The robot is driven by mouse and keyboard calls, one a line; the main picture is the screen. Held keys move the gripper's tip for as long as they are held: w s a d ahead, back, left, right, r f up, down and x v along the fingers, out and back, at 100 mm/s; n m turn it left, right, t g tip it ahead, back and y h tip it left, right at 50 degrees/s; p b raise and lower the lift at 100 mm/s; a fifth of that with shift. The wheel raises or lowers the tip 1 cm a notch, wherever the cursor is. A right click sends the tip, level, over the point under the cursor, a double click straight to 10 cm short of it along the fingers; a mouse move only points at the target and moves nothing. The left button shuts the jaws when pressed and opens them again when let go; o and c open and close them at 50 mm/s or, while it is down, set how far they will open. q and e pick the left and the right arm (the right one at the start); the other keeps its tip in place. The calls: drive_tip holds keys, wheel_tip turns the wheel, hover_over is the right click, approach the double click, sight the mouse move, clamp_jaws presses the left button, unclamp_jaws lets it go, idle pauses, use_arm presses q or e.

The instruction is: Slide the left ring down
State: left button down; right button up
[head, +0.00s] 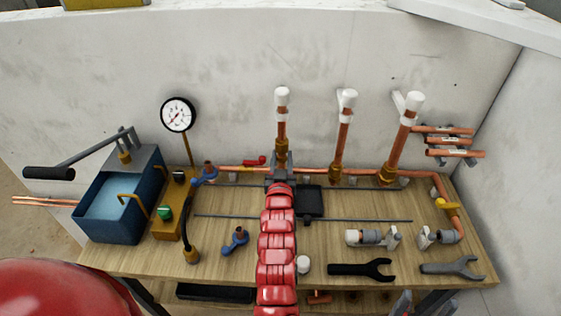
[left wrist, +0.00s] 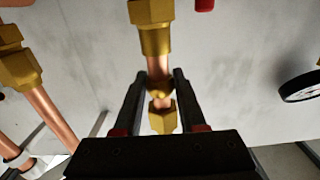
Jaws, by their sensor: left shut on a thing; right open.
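The left upright copper pipe (head: 282,128) has a white cap at its top and brass fittings (head: 281,150) low on it. My left gripper (head: 281,172) reaches this pipe from the front. The lower part of the pipe is partly hidden by my arm in the head view. My right gripper is not seen.
Two more upright pipes (head: 343,138) (head: 401,145) with brass nuts stand to the right. A gauge (head: 178,115), a blue tank with a pump handle (head: 107,212) and blue valves stand left. Two wrenches (head: 361,270) (head: 453,268) lie at the wooden bench's front right.

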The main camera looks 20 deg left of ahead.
use_arm(q)
drive_tip(key=shift+f+b, duration=1.1)
drive_tip(key=shift+f, duration=0.35)
drive_tip(key=shift+c, duration=2.2)
unclamp_jaws()
drive_tip(key=shift+r, duration=0.15)
drive_tip(key=shift+s+d+r+p, duration=0.1)
drive_tip(key=shift+s+d+p, duration=0.05)
drive_tip(key=shift+s+p, duration=0.2)
drive_tip(key=p+v, duration=0.2)
drive_tip(key=v, duration=0.3)
drive_tip(key=shift+s+p, duration=0.2)
drive_tip(key=shift+p, duration=0.1)
drive_tip(key=shift+s+d, duration=0.15)
drive_tip(key=shift+s, duration=0.3)
